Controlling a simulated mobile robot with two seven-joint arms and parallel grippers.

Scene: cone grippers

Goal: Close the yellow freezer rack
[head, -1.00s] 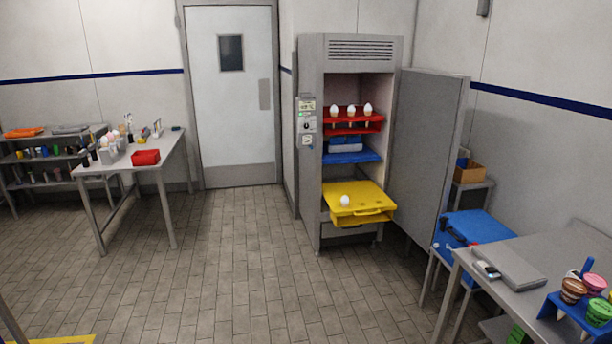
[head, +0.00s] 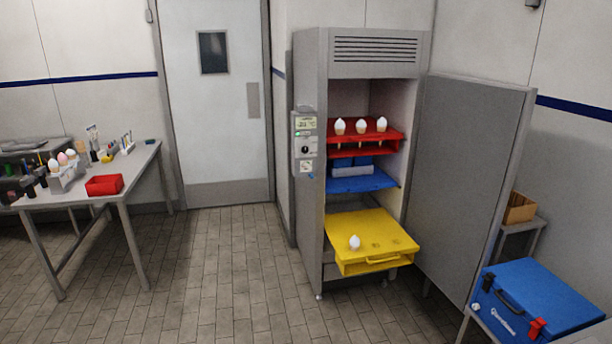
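The yellow freezer rack (head: 372,230) is the lowest rack in the grey freezer (head: 376,62). It is pulled out, with its front edge and handle jutting past the cabinet opening. One white-topped cone (head: 354,243) stands in it near the front left; other holes in its top look empty. The freezer door (head: 470,185) is swung wide open to the right. Neither of my grippers shows in the head view.
A red rack (head: 390,138) with several white-topped cones and a blue rack (head: 368,182) sit higher inside. A blue case (head: 538,298) stands at the lower right, beyond the door. A table (head: 126,182) with a red box (head: 104,185) is at the left. The tiled floor (head: 220,275) before the freezer is clear.

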